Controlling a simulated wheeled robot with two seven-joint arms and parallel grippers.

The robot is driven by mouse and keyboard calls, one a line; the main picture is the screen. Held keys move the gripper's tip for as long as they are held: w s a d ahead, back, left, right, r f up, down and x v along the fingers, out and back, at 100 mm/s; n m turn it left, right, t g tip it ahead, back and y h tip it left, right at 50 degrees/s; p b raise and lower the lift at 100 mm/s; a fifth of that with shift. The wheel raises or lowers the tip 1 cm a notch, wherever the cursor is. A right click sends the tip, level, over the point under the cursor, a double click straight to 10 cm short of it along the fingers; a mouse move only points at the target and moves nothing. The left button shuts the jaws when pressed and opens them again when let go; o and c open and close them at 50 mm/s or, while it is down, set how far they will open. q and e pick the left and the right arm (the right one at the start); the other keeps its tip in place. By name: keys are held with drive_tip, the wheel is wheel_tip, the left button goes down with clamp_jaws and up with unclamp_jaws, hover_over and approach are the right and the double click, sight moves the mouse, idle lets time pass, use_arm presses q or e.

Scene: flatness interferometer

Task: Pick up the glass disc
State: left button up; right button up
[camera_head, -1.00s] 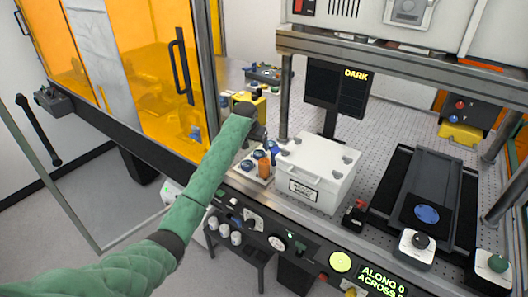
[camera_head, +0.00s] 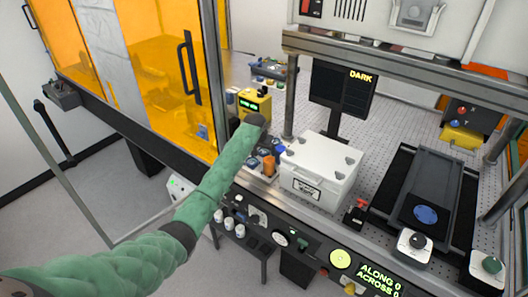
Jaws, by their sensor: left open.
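A round blue disc (camera_head: 425,214) lies flat on the dark slide stage (camera_head: 405,180) at the right; I cannot tell whether it is the glass disc. Smaller blue round pieces (camera_head: 252,162) sit in a holder beside the white box, partly hidden by my green left arm. My left gripper (camera_head: 264,144) is at the end of that arm, over this holder and left of the white box. It is open, but its fingers are small and mostly hidden, and I see nothing held in it. My right gripper is out of view.
The white lidded box (camera_head: 320,170) stands right of my left gripper. Behind the arm is a yellow device (camera_head: 254,101). A metal frame post (camera_head: 289,95), a dark monitor (camera_head: 340,88) and an orange enclosure door (camera_head: 160,70) are close by. The perforated bench behind the box is mostly clear.

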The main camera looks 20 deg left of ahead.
use_arm(q)
drive_tip(key=c, duration=1.1)
drive_tip(key=shift+r, duration=0.1)
